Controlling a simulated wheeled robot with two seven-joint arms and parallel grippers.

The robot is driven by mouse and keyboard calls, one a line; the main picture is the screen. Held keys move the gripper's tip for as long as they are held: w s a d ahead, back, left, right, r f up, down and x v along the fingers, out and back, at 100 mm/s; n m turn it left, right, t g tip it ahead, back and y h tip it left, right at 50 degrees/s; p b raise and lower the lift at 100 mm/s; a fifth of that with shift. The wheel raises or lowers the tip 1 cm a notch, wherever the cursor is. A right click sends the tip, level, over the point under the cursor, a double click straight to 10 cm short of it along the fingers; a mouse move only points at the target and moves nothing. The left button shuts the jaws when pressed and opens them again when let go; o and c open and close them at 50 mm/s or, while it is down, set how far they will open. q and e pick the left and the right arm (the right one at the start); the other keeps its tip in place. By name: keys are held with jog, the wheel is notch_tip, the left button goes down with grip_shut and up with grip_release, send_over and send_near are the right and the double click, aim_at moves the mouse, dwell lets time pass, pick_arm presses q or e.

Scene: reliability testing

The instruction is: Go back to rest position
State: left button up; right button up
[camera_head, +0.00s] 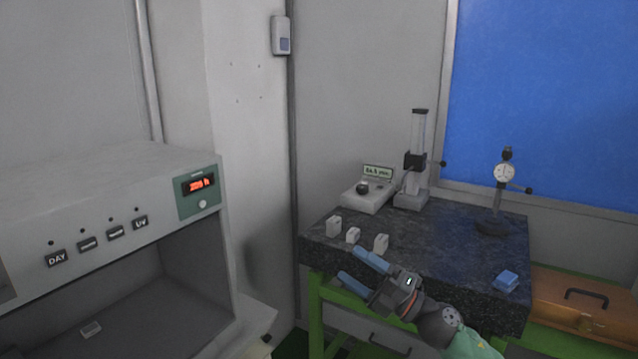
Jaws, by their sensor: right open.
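My right gripper (364,271) is in view in front of the dark granite table's front edge, its two blue fingers pointing left and spread apart. Nothing shows between them. My right arm comes in from the bottom right. My left gripper is not in view. Three small white blocks stand near the front left part of the granite table (450,248): a left one (334,226), a middle one (352,235) and a right one (381,243). The gripper's upper finger is close below the right block in the picture; I cannot tell whether they touch.
A light booth (110,200) with a red display fills the left, with a small white piece (91,329) inside. On the granite are a height gauge (411,185), a display unit (368,195), a dial indicator stand (492,228) and a blue block (506,281). An orange case (585,305) is right.

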jog(key=s+d+f+m+t+h, duration=0.3)
jog(key=d+f+m+h, duration=0.3)
jog(key=f+m+h, duration=0.6)
jog(key=s+d+f+m+t+h, duration=0.3)
jog(key=d+f+m+h, duration=0.45)
jog(key=m, duration=0.65)
jog(key=s+f+m+g, duration=0.3)
jog(key=s+f+g, duration=0.3)
jog(key=s+f, duration=0.6)
jog(key=s+f+m+g, duration=0.2)
jog(key=s+f+g, duration=0.55)
jog(key=s, duration=0.75)
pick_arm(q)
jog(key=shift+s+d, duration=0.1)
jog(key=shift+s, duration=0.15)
pick_arm(e)
jog(key=s+a+f, duration=0.1)
jog(key=s+f, duration=0.1)
jog(key=f, duration=1.8)
jog(key=s+a+f+g, duration=0.1)
jog(key=s+a+f, duration=0.1)
jog(key=f, duration=1.8)
jog(key=shift+s+a, duration=0.15)
jog(key=shift+s, duration=0.15)
